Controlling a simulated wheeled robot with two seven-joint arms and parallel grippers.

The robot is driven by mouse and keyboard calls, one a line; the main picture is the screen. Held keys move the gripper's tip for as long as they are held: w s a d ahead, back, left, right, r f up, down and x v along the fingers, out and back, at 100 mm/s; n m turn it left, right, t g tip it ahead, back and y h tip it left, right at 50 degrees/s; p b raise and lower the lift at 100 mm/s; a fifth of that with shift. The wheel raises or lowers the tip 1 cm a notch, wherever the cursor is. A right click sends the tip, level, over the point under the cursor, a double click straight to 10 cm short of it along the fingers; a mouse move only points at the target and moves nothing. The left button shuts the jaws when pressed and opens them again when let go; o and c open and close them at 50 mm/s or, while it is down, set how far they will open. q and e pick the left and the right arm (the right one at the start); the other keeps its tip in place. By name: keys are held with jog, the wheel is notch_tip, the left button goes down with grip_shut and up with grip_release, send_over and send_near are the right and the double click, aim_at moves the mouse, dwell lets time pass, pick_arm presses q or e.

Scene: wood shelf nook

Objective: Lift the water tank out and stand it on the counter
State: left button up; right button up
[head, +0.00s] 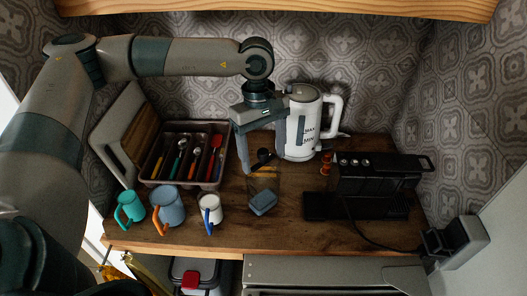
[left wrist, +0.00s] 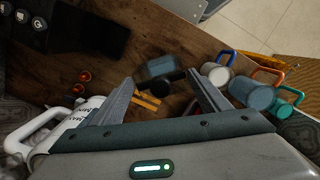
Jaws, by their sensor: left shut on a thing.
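The water tank (head: 263,197) looks clear, with a blue-grey lower part, over the middle of the counter (head: 310,228). It also shows between the finger ends in the left wrist view (left wrist: 160,68). My left gripper (head: 263,160) comes from above and is shut on the tank, its fingers spread wide around it. A small black round piece shows between the fingers; I cannot tell if it belongs to the tank. Whether the tank touches the counter is unclear. The black coffee machine (head: 372,175) stands apart to the right. My right gripper is not in view.
A white kettle (head: 301,140) stands close behind and right of my gripper. A cutlery tray (head: 208,184) is at the left. Teal (head: 130,206), blue (head: 170,202) and white (head: 210,208) mugs line the front left. Bare wood lies between the tank and the machine.

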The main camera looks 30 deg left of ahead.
pick_arm(q)
jog(key=shift+c, duration=0.2)
jog(key=o, duration=1.7)
jog(key=shift+c, duration=0.2)
jog(key=shift+r, duration=0.1)
jog(key=shift+w+r+b, duration=0.1)
jog(key=shift+r+b, duration=0.25)
jog(key=shift+r, duration=0.2)
notch_tip(320, 180, up, 16)
jog(key=a+b, duration=0.1)
jog(key=b, duration=0.3)
jog(key=shift+w+a+b, duration=0.4)
jog(key=shift+w, duration=0.05)
